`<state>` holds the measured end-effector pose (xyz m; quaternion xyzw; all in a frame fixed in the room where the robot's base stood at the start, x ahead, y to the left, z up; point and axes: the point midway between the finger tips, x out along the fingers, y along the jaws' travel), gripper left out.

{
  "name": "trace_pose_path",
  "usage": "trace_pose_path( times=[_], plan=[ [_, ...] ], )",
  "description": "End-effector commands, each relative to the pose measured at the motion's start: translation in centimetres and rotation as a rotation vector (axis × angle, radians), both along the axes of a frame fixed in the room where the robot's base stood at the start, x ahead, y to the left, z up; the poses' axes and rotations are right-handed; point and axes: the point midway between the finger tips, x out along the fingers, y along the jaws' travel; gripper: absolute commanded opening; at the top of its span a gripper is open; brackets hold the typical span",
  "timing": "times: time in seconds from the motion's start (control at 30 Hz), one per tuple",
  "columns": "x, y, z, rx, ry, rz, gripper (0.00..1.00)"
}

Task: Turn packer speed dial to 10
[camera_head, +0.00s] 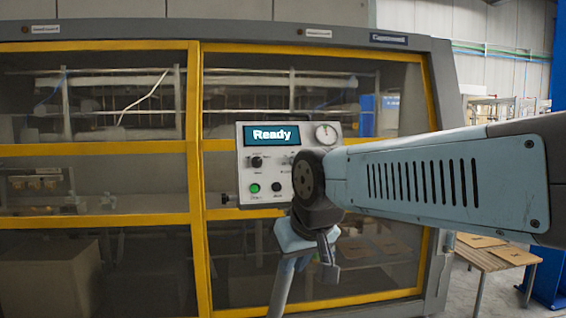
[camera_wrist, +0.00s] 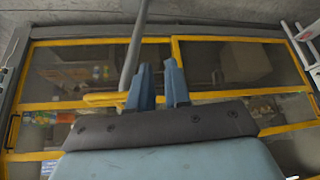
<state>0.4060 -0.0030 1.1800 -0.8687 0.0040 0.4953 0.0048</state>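The control panel (camera_head: 246,147) carries a blue screen (camera_head: 271,134) reading "Ready" and a round white gauge (camera_head: 326,134). Below the screen are a black knob (camera_head: 257,162), a lit green button (camera_head: 254,188) and another black control (camera_head: 277,187). The labels are too small to read, so I cannot tell which is the speed dial or its setting. My arm hides the panel's lower right. My gripper (camera_wrist: 159,66) shows two blue fingers apart in the wrist view, with nothing seen held between them. In the head view my wrist is in front of and below the panel; the fingertips are unclear.
The packer's yellow-framed glass doors (camera_head: 195,110) fill the background. A grey pole (camera_wrist: 134,45) passes close to the left finger in the wrist view. A wooden table (camera_head: 490,257) with flat cardboard stands at the right. A blue post (camera_head: 557,70) is at the far right.

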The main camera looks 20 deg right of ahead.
Motion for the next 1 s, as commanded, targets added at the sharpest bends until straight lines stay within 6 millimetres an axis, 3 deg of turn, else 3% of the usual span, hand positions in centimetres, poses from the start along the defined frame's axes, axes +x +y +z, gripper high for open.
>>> trace_pose_path(
  times=[0.27, 0.47, 0.6, 0.8, 1.0],
  plan=[
    [10.2, -3.3, 2.9, 0.012, -0.280, -0.094, 0.45],
    [17.3, -7.2, 5.6, -0.002, -0.518, -0.174, 0.64],
    [21.4, -10.4, 7.5, -0.027, -0.685, -0.229, 0.66],
    [25.4, -14.8, 9.8, -0.074, -0.897, -0.290, 0.66],
    [27.0, -17.1, 11.1, -0.108, -1.016, -0.319, 0.66]
  ],
)
